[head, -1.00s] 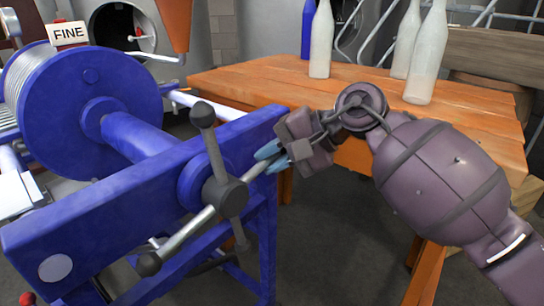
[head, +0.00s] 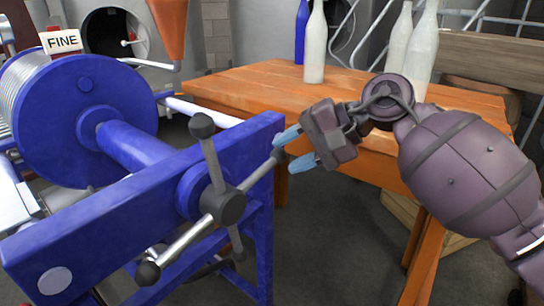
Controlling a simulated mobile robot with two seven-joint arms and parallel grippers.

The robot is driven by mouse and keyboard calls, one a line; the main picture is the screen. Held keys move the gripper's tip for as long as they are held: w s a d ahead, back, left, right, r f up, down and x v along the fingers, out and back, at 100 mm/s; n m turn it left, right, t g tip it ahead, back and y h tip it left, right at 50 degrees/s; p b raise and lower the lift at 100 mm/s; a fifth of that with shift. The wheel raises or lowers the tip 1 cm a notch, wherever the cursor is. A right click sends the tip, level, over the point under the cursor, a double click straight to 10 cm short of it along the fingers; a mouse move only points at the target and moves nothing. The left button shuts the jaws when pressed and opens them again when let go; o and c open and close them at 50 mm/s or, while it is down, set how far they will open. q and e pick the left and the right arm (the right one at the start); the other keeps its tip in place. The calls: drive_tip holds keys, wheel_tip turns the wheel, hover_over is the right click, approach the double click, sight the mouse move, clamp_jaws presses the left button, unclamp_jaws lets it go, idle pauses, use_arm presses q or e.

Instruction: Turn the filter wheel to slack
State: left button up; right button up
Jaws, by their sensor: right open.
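The filter wheel is a dark grey hub (head: 223,204) with several spokes ending in round knobs, on the front of the blue filter press (head: 110,215). One spoke points up, and a pale one runs from lower left to upper right. My right gripper (head: 292,149) is open, with its blue fingertips beside the knob (head: 278,156) of the pale spoke's upper right end. The fingers look empty; whether one touches the knob I cannot tell. My left gripper does not show.
A wooden table (head: 262,80) behind holds pale bottles (head: 315,45) and a blue bottle (head: 300,35). Dark floor (head: 325,235) lies open right of the press.

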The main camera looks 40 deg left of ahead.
drive_tip(key=v, duration=0.5)
drive_tip(key=shift+w+d+r+p, duration=0.2)
drive_tip(key=shift+w+d+p, duration=0.05)
drive_tip(key=shift+p, duration=0.05)
